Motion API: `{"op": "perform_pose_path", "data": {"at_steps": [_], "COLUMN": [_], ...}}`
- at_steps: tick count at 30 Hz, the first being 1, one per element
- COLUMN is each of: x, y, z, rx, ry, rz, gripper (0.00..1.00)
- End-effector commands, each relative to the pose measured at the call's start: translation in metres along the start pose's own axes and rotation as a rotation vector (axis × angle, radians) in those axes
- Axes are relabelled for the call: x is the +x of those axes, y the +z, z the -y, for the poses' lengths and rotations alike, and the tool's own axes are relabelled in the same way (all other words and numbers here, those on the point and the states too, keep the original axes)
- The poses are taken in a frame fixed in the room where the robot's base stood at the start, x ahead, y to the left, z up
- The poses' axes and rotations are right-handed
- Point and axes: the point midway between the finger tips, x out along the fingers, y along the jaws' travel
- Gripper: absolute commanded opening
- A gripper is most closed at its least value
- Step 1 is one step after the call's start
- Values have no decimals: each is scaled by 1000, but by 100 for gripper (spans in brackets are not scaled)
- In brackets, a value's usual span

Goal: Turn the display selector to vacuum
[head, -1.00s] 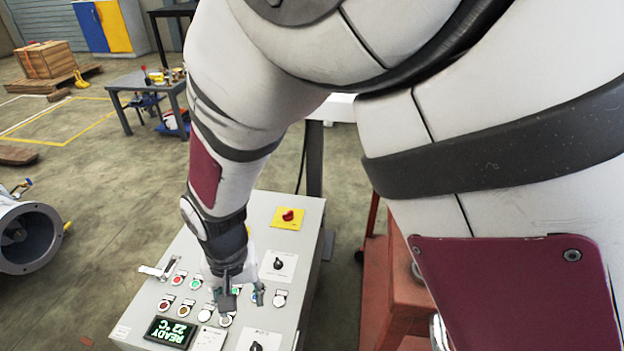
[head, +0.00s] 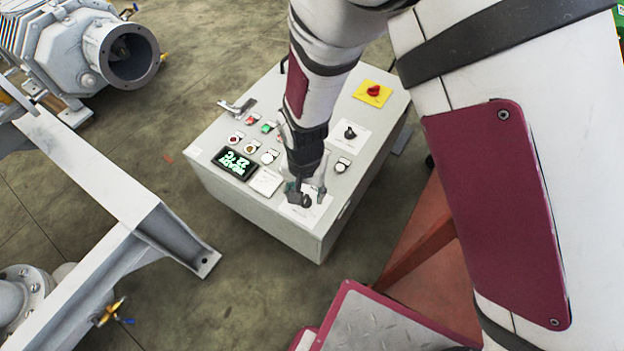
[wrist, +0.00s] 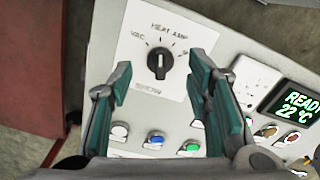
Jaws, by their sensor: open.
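The display selector (wrist: 159,62) is a black knob on a white plate (wrist: 135,75). In the wrist view its bar stands about upright, towards the lettering HEAT AMP, with VAC printed to its upper left. In the head view the selector (head: 307,201) is at the panel's near right corner, partly behind my gripper (head: 306,190). My gripper (wrist: 160,82) is open and empty, its two green-padded fingers on either side of and below the knob in the wrist view. I cannot tell how high above the plate they are. The display (head: 235,163) reads READY 22 °C.
The grey control box (head: 260,208) also carries several buttons, another black selector (head: 350,132), and a red knob (head: 373,90) on a yellow plate. A grey metal frame (head: 140,215) stands to the left. A red structure (head: 420,250) stands to the right.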

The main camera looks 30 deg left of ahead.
Motion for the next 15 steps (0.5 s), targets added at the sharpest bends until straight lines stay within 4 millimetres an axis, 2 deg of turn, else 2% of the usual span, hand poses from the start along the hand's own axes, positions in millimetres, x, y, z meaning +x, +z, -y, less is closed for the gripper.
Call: {"op": "perform_pose_path", "data": {"at_steps": [1,6,15], "x": [7,17,17], "y": [0,0,0], "z": [0,0,0], "rx": [0,0,0], "ry": [0,-1,-1], "rz": [0,-1,-1], "gripper": [45,45,45]}}
